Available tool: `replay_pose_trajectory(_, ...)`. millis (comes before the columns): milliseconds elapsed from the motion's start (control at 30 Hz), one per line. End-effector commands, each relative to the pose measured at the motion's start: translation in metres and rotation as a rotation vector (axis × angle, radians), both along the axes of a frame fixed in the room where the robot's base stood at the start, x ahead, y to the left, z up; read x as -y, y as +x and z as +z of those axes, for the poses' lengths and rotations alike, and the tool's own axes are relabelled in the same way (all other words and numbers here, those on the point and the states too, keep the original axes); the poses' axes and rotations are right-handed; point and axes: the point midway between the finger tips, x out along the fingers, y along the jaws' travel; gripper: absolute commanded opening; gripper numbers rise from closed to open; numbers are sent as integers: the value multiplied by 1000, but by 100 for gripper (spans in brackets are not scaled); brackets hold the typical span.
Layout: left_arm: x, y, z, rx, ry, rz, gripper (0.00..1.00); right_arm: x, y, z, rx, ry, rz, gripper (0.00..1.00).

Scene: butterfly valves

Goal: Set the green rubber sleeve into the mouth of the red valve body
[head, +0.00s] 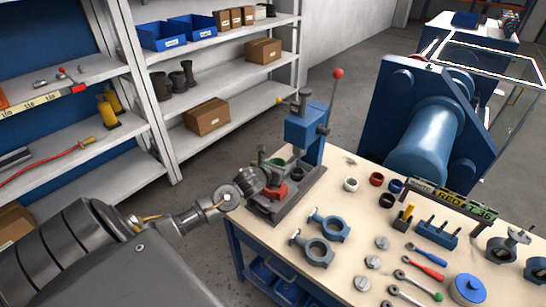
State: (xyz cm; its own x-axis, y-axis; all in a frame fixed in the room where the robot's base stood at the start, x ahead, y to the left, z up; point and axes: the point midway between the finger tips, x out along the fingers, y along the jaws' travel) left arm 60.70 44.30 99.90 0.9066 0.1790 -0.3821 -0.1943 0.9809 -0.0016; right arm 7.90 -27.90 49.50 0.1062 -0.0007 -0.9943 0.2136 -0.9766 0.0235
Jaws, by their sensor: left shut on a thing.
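The red valve body (275,192) sits in the fixture at the base of the blue press on the bench's left corner. The green rubber sleeve (278,161) shows as a small green patch just above it. My left gripper (266,163) comes in from the left and is shut on the green sleeve, holding it over the red body. The gripper and wrist hide most of the sleeve and part of the body, so I cannot tell whether they touch. My right gripper is not in view.
The blue press (304,130) with a red-knobbed lever stands right behind. White (351,184), red (376,179), blue (396,186) and black (386,201) rings lie to the right. Blue-grey valve bodies (328,222), tools and a blue rack (436,233) fill the bench (270,237).

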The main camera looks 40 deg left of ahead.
Motion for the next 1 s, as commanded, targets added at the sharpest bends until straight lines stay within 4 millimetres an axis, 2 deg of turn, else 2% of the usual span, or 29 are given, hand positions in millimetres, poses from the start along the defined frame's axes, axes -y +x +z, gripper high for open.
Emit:
replay_pose_trajectory(133, -14, -6, -7, -3, 3, 2, 32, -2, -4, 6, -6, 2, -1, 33)
replay_pose_trajectory(467, -14, -6, -13, 0, 0, 1, 32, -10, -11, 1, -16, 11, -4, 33)
replay_pose_trajectory(1000, -14, -6, -52, 0, 0, 2, 32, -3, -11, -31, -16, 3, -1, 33)
